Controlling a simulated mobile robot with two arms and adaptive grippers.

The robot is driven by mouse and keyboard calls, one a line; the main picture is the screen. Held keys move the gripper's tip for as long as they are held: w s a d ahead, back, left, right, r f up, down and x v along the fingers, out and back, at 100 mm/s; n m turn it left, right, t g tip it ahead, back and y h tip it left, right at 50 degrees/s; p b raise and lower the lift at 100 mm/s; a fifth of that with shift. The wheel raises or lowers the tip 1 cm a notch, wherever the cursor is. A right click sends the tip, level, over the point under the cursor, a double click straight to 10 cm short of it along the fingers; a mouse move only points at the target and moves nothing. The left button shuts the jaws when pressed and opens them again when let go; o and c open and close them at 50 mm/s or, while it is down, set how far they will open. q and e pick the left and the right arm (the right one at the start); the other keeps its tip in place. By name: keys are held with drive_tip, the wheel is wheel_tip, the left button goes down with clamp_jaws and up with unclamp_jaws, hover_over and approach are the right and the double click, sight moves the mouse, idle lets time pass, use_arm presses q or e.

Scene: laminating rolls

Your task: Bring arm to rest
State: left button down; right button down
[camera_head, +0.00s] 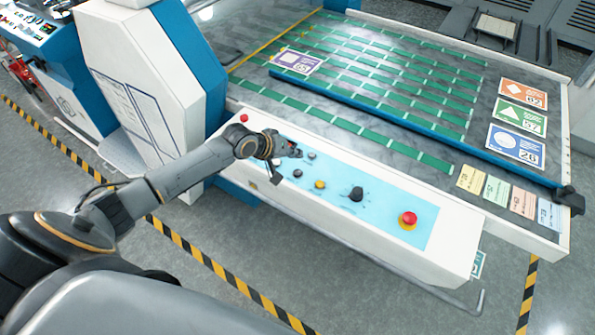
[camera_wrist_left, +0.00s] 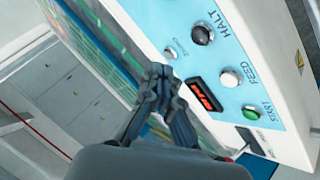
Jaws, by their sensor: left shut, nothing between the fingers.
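My left arm (camera_head: 180,172) reaches in from the left over the machine's front control panel. My left gripper (camera_head: 284,160) is at the left part of the blue panel strip (camera_head: 385,215). In the left wrist view the gripper (camera_wrist_left: 160,78) has its fingers together with nothing between them. Its tips show in front of the panel edge, near a red-lit display (camera_wrist_left: 203,96); I cannot tell whether they touch the panel. My right gripper is not in view.
The panel carries a red emergency button (camera_head: 408,218), a black knob (camera_head: 356,194) and a yellow button (camera_head: 320,184). A white button (camera_wrist_left: 230,77) and green START button (camera_wrist_left: 250,112) show close by. A white-blue machine housing (camera_head: 150,75) stands behind the arm. Striped floor tape (camera_head: 190,250) borders clear floor.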

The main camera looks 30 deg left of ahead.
use_arm(q)
drive_tip(key=s+d+f+m+g, duration=0.1)
drive_tip(key=s+d+f+m, duration=0.15)
drive_tip(key=s+d, duration=0.55)
drive_tip(key=s+d+f+m+g, duration=0.25)
drive_tip(key=s+d, duration=0.35)
drive_tip(key=s, duration=0.3)
drive_tip(key=s+a+r+m+g+y, duration=0.1)
drive_tip(key=s+a+r+y, duration=0.15)
drive_tip(key=s, duration=0.55)
drive_tip(key=s+a+r+y, duration=0.1)
drive_tip(key=s+a+r, duration=0.15)
drive_tip(key=s, duration=0.55)
wheel_tip(320, 180, down, 29)
drive_tip(key=g+b, duration=0.2)
drive_tip(key=b, duration=0.2)
drive_tip(key=s+a+f+b, duration=0.2)
drive_tip(key=s+f+b, duration=0.2)
drive_tip(key=s+f, duration=1.4)
wheel_tip(320, 180, down, 4)
drive_tip(key=shift+a+r+m+g, duration=0.2)
drive_tip(key=shift+m+g, duration=0.2)
drive_tip(key=shift+g, duration=0.05)
